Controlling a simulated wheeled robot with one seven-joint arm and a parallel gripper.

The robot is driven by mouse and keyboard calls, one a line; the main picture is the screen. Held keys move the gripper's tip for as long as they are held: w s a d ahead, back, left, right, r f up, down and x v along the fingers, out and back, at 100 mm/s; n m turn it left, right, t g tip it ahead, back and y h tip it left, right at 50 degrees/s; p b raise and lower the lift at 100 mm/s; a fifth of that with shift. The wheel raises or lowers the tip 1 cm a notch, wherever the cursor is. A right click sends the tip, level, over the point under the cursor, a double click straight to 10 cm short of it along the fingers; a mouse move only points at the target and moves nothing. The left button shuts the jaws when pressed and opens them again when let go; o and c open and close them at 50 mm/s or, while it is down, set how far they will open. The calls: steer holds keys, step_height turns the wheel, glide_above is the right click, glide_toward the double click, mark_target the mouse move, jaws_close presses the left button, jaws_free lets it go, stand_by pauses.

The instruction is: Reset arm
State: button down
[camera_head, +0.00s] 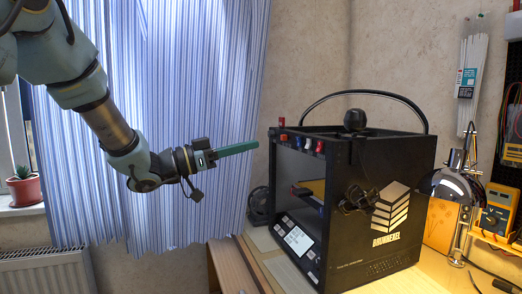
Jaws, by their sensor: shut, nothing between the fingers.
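My arm reaches in from the upper left of the head view. My gripper (237,149) is at its end, with long green fingers that point right. The fingers lie together, shut, with nothing between them. The gripper hangs in the air in front of the blue striped curtain, a little left of the black 3D printer (380,165) and apart from it, roughly level with its top edge.
The printer stands on a wooden desk (237,268), with a black cable arching over it. To its right are a desk lamp (458,190) and a yellow multimeter (497,208). A potted cactus (24,185) sits on the windowsill at left, above a radiator (45,270).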

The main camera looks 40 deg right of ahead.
steer(key=shift+w+a, duration=0.1)
steer(key=shift+a, duration=0.25)
stand_by(0.3)
